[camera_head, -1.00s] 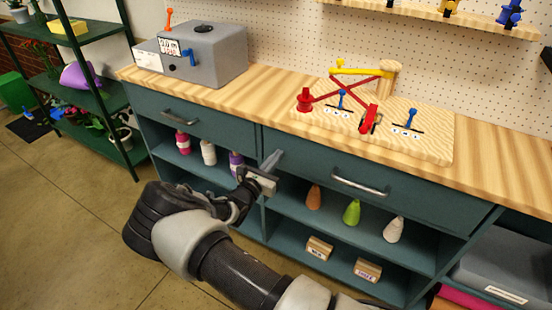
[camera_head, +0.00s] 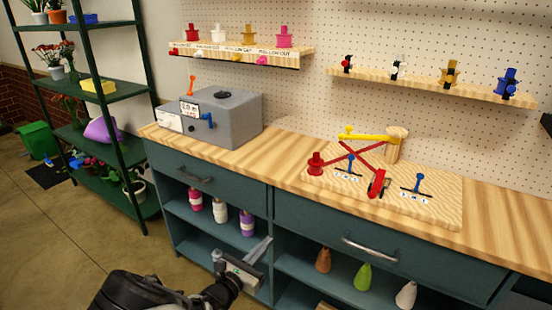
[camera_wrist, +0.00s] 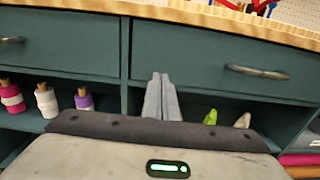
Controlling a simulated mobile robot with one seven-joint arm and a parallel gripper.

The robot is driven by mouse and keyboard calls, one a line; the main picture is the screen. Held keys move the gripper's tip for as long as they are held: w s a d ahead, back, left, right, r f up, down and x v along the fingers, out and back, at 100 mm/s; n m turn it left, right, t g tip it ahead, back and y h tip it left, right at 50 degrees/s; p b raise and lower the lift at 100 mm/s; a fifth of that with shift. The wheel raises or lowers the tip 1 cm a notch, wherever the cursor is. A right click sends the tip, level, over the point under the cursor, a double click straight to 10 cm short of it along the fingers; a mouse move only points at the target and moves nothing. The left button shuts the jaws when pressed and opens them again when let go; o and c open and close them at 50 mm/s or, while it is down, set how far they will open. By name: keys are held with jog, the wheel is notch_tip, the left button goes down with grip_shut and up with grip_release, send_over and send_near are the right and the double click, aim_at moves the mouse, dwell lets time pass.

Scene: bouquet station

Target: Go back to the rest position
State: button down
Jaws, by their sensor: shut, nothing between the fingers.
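My gripper (camera_head: 262,246) is in front of the teal cabinet (camera_head: 330,226), below the countertop, near the divider between the shelf bays. Its fingers are shut with nothing between them. In the wrist view the gripper's two grey fingers (camera_wrist: 161,98) lie side by side and point at the cabinet front. The rest of my arm runs down to the bottom edge of the head view, partly out of frame.
The wooden countertop (camera_head: 285,165) bears a grey box machine (camera_head: 228,118) and a board (camera_head: 425,205) with red and yellow arms. Spools (camera_head: 220,210) and cones (camera_head: 363,277) stand on the open shelves. A green plant rack (camera_head: 150,200) stands left.

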jog(key=s+d+r+m+g+h, duration=0.1)
jog(key=s+d+r+m+g, duration=0.1)
jog(key=d+r+m+g, duration=0.4)
jog(key=s+d+r+m+g+h, duration=0.1)
jog(key=s+d+r+m+g, duration=0.25)
jog(key=d+m, duration=0.35)
jog(key=s+d+r+m+g+y, duration=0.45)
jog(key=s+d+r+m, duration=0.25)
jog(key=s+r, duration=0.2)
jog(key=s+a+r+m+t+y, duration=0.1)
jog(key=s+r+m+t+y, duration=0.45)
jog(key=s+r+m, duration=0.75)
notch_tip(320, 180, up, 16)
jog(key=s+n+g+y+p, duration=0.1)
jog(key=n+p, duration=0.2)
jog(key=p, duration=1.3)
jog(key=shift+s+a+p, duration=0.2)
jog(key=shift+s+p, duration=0.1)
jog(key=shift+p, duration=0.05)
